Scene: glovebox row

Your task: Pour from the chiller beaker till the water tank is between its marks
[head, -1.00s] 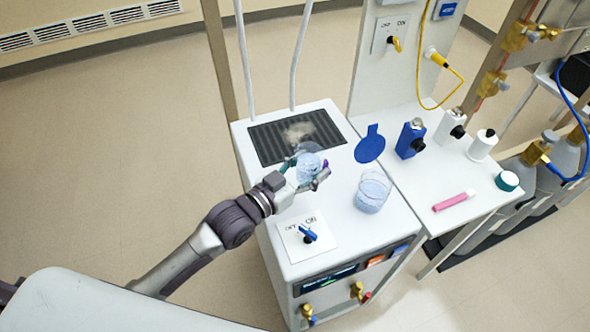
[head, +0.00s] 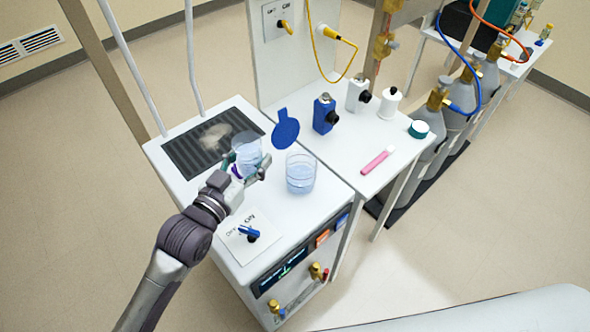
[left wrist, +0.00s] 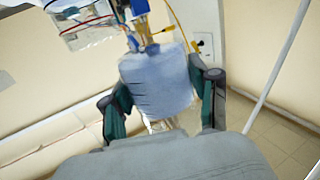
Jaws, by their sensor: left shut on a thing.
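My left gripper (head: 247,168) is shut on a clear beaker (head: 246,150) with pale bluish contents, above the white chiller top. The held beaker also fills the middle of the left wrist view (left wrist: 157,85), between the two dark green fingers. A clear round vessel (head: 301,172), likely the water tank, stands just right of the held beaker, apart from it in the picture. Pale blue liquid shows in its lower part. Its level marks are too small to read. My right gripper is not in view.
The chiller (head: 190,185) has a dark vent grille (head: 212,138) and an off/on switch (head: 249,233). A blue round flap (head: 286,130) is behind the tank.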

